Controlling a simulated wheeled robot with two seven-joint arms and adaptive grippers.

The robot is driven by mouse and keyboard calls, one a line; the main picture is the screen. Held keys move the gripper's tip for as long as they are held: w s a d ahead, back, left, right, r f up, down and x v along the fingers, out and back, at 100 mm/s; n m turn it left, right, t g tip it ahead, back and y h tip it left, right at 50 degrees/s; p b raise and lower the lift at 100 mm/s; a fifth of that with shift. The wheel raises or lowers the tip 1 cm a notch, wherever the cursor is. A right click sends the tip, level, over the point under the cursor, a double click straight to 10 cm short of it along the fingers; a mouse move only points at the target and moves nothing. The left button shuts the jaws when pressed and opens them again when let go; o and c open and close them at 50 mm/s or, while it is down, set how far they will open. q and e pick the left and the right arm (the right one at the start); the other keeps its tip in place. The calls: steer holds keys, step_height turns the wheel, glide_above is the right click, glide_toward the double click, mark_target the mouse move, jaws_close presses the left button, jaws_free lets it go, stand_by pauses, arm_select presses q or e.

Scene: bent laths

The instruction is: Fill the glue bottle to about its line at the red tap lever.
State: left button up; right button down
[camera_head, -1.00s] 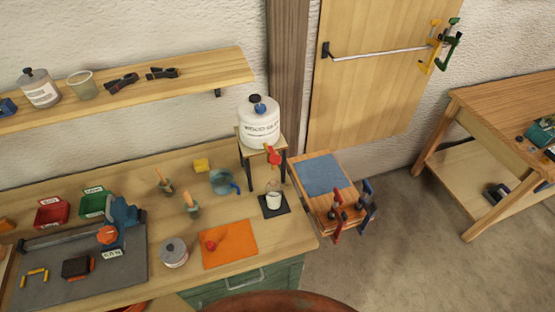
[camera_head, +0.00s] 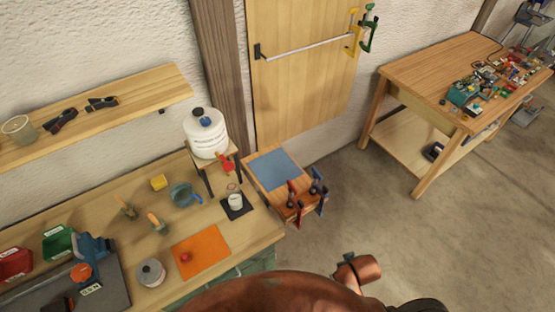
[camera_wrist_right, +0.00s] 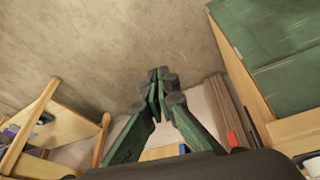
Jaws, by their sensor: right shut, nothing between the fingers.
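A white tank (camera_head: 205,140) with dark caps stands on a small wooden stand at the back right of the workbench. Its red tap lever (camera_head: 227,164) is at the tank's lower front. A small white container (camera_head: 236,202), seemingly the glue bottle, stands upright on a dark mat (camera_head: 239,213) below and slightly right of the tap. Its line and fill level are too small to tell. My right gripper (camera_wrist_right: 160,85) is shut and empty in the right wrist view, above the floor and apart from these things. My left gripper is not in view.
An orange mat (camera_head: 210,245) with a red item, a grey-lidded can (camera_head: 151,272) and a blue-handled mug (camera_head: 181,193) are on the workbench. A low table with a blue mat (camera_head: 273,168) and clamps stands to the right. Open floor (camera_head: 345,215) lies beyond.

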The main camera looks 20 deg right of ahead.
steer(key=w+a+r+t+y, duration=0.1)
steer(key=w+a+r+t, duration=0.1)
steer(key=w+a+r, duration=0.45)
steer(key=w+a+r+n+t, duration=0.15)
steer(key=w+a+r, duration=0.25)
steer(key=r, duration=0.5)
steer(key=w+a+r+t+y, duration=0.1)
steer(key=w+a+r+t, duration=0.2)
steer(key=w+a+r, duration=0.4)
steer(key=w+a+r+n+t+y, duration=0.1)
steer(key=w+a+r+t, duration=0.1)
steer(key=a+r, duration=0.4)
steer(key=w+a+r+t+y, duration=0.2)
steer(key=a+r, duration=0.4)
steer(key=r, duration=0.6)
steer(key=shift+a+r+n+p, duration=0.3)
steer(key=shift+a+n+p, duration=0.05)
steer(key=shift+p, duration=0.05)
steer(key=shift+w+a, duration=0.1)
steer(key=p, duration=0.1)
glide_above(226, 163)
steer(key=s+d, duration=0.2)
steer(key=s, duration=0.2)
step_height(226, 163, down, 2)
steer(key=f, duration=0.1)
steer(key=shift+a+f, duration=0.2)
steer(key=shift+f, duration=1.6)
